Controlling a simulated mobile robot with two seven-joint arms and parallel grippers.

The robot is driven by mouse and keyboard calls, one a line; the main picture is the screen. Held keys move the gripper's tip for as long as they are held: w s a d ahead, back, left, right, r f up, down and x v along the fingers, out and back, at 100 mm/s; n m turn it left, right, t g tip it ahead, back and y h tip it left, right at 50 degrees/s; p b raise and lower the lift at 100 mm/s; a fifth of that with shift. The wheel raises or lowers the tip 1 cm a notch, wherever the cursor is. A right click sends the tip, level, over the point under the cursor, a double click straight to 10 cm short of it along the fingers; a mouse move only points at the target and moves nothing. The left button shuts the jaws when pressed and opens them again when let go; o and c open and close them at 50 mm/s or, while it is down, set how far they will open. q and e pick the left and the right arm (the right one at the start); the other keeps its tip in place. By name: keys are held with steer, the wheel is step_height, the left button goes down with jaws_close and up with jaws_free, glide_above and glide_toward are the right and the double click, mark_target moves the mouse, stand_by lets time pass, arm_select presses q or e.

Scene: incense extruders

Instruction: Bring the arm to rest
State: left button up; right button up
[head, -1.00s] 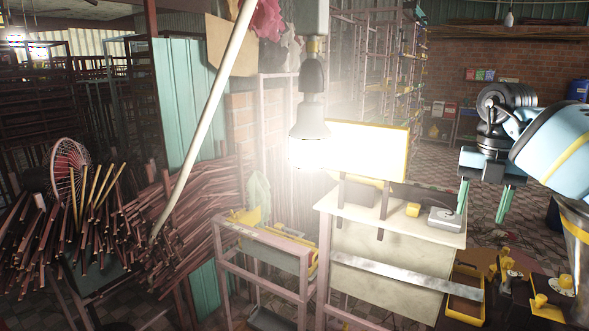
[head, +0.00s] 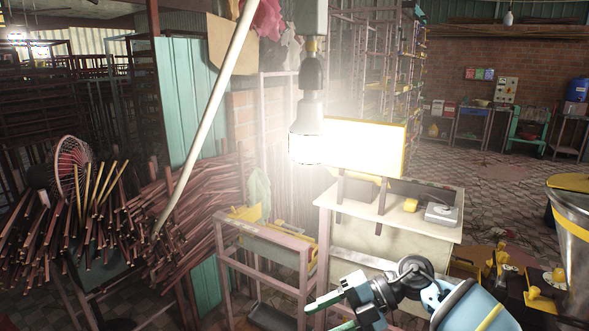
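My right arm comes in from the bottom right, light blue with a yellow band. My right gripper (head: 326,316) is low in the head view, in front of the work stand (head: 390,220), and points left. Its two green fingers are apart with nothing between them, so it is open and empty. The lower finger is partly cut off by the bottom edge. My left gripper is not in view.
A glowing lamp (head: 307,130) hangs over the stand. A pink metal frame (head: 262,240) stands left of the gripper. Piles of sticks (head: 190,220) and a fan (head: 72,165) are at the left. Tiled floor (head: 490,165) is clear at the back right.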

steer(key=s+a+f+m+t+y, duration=0.2)
steer(key=s+a+m+t+y, duration=0.1)
steer(key=s+a+m+y, duration=0.15)
steer(key=s+d+f+m+t+h, duration=0.35)
steer(key=f+m+t, duration=0.3)
steer(key=m, duration=0.35)
steer(key=s+d+f+m+t+h, duration=0.35)
steer(key=f+m+t, duration=0.25)
steer(key=m+t, duration=0.25)
steer(key=s+d+f+m+g+h, duration=0.2)
steer(key=s+d+f+m, duration=0.1)
steer(key=s, duration=0.4)
steer(key=s+d+f+m+g+h, duration=0.3)
steer(key=s+d+f, duration=0.1)
steer(key=s+f, duration=0.3)
steer(key=s+d+f+m+g+h, duration=0.2)
steer(key=s+d+f+m+h, duration=0.1)
steer(key=s, duration=0.5)
step_height(320, 180, down, 2)
steer(key=shift+d+f, duration=0.2)
steer(key=shift+d, duration=0.6)
steer(key=shift+h, duration=0.25)
